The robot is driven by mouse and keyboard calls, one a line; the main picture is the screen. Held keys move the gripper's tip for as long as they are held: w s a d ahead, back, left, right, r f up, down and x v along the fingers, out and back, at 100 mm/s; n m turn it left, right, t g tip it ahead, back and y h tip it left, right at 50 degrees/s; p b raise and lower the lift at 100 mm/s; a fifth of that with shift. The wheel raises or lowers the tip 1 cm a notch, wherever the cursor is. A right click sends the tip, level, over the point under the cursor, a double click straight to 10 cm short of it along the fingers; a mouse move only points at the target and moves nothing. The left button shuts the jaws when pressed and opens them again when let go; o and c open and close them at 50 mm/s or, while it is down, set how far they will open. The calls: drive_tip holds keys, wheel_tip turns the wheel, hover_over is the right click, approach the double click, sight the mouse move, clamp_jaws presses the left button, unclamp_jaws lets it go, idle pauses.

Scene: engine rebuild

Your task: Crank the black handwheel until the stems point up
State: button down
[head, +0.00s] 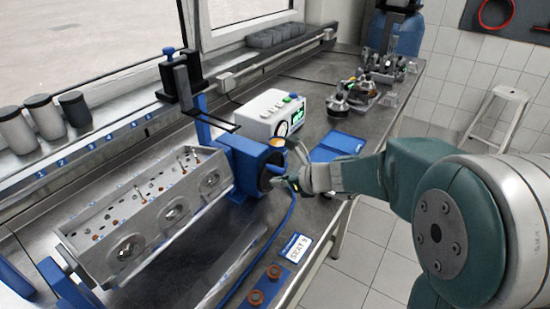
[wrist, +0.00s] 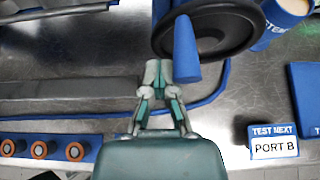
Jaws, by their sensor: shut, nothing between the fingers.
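The grey engine cylinder head (head: 110,247) is held in a blue rotating fixture (head: 245,165) and sits tilted, with round chambers on its lower right face. A few thin stems (head: 195,157) stick out of its upper face, leaning rather than clearly upright. The black handwheel (wrist: 232,38) is at the top of the wrist view, with a blue tapered handle (wrist: 185,48).
A white test box (head: 268,115) stands behind the fixture, with a blue tray (head: 338,146) to its right. A blue hose (head: 284,228) runs along the bench.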

drive_tip(key=shift+w+d+r, duration=0.2)
drive_tip(key=shift+d+r, duration=0.05)
drive_tip(key=shift+r, duration=0.15)
drive_tip(key=shift+w+d+r, duration=0.15)
drive_tip(key=shift+w+r, duration=0.1)
drive_tip(key=shift+r, duration=0.1)
drive_tip(key=shift+w+d+r, duration=0.2)
drive_tip(key=shift+w+r, duration=0.1)
drive_tip(key=shift+w, duration=0.1)
idle(0.4)
drive_tip(key=shift+w+d+r, duration=0.2)
drive_tip(key=shift+w+r, duration=0.05)
drive_tip(key=shift+w, duration=0.1)
